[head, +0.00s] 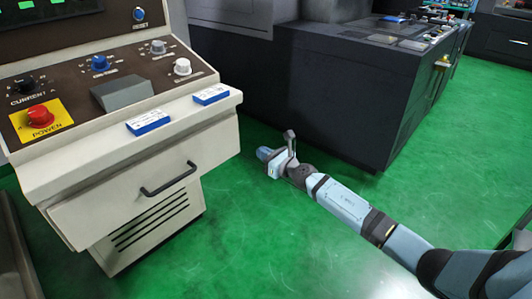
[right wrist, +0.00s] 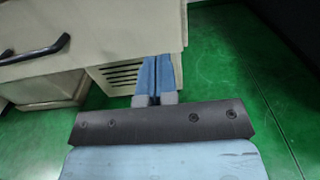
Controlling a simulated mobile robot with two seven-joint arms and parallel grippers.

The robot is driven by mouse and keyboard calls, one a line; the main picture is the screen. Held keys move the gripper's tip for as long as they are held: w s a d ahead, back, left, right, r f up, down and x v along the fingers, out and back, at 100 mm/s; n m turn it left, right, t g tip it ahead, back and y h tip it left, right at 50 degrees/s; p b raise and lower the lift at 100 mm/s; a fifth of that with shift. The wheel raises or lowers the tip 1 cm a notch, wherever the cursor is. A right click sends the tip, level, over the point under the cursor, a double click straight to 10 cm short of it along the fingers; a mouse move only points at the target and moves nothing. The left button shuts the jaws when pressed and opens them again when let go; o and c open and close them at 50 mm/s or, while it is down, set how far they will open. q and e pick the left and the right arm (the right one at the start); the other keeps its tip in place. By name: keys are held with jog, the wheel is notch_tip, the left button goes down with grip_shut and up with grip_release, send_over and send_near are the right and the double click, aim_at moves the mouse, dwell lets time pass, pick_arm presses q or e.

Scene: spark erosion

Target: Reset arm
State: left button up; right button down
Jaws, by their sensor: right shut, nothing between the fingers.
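My right arm comes in from the lower right of the head view. Its gripper (head: 267,155) is over the green floor, to the right of the beige control console (head: 130,205). In the right wrist view the two blue fingers (right wrist: 156,78) are together, with nothing between them. They point toward the console's lower side with the vent slots. From these views I cannot tell the exact gap to the console. My left gripper is not in the head view.
The console has a red power button (head: 39,115), knobs, two blue-and-white blocks (head: 148,122) (head: 211,94) on its front ledge and a black drawer handle (head: 168,180). A dark machine cabinet (head: 335,90) stands behind my right gripper. Green floor (head: 250,235) lies open in front.

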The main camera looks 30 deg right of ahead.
jog(key=s+a+f+n+g+h, duration=0.1)
jog(key=s+a+f+n+g, duration=0.15)
jog(key=s+a+n, duration=0.7)
jog(key=s+a+f+n+g, duration=0.1)
jog(key=s+a+f+n, duration=0.15)
jog(key=s+n, duration=1.3)
jog(key=s+a+f+n+g+h, duration=0.15)
jog(key=s+a+f+n, duration=0.35)
jog(key=s+n, duration=0.75)
pick_arm(q)
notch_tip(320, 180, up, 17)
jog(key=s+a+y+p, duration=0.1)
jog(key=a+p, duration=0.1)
jog(key=p, duration=2.6)
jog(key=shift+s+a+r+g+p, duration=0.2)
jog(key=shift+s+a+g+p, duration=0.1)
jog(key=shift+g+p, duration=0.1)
pick_arm(e)
jog(key=s+d+r+m, duration=0.1)
jog(key=r, duration=0.8)
jog(key=s+d+r+m+g, duration=0.1)
jog(key=s+r, duration=0.1)
jog(key=r, duration=0.7)
jog(key=shift+r, duration=0.4)
jog(key=shift+m+h, duration=0.25)
